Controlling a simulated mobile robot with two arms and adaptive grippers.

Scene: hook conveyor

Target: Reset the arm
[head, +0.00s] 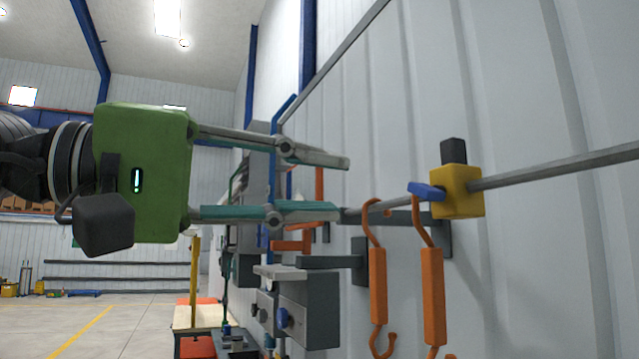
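My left gripper (344,187) comes in from the left with a green body and two grey fingers, one above the other. The fingers are apart, with nothing between them. Its tips are near the wall, to the left of and a little above two orange hooks. The nearer orange hook (433,297) and the other orange hook (378,286) hang side by side from the rail (560,167). The gripper appears apart from both hooks. My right gripper is not in view.
A yellow block (457,191) with a blue lever (426,191) sits on the rail, beside the hooks. A grey box (309,310) with a blue knob is on the wall below the gripper. A workbench (200,317) stands lower left. Open floor (90,325) lies at the far left.

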